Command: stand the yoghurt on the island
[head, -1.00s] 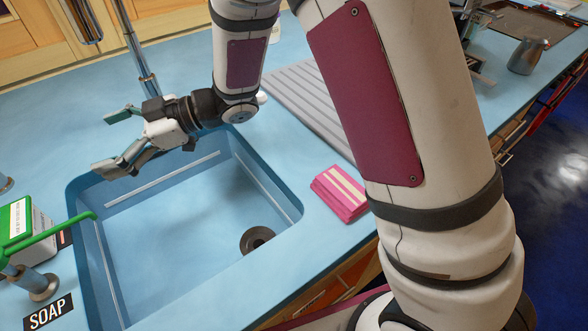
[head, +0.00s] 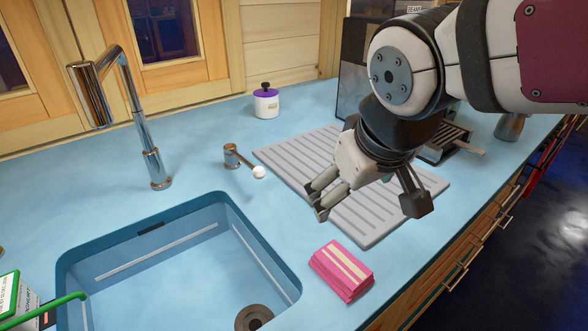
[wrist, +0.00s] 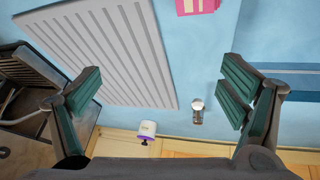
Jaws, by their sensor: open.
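My gripper (head: 368,205) is open and empty above the grey ribbed draining mat, pointing down at the counter.
A coffee machine stands behind my arm. Bare counter lies left of the jar.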

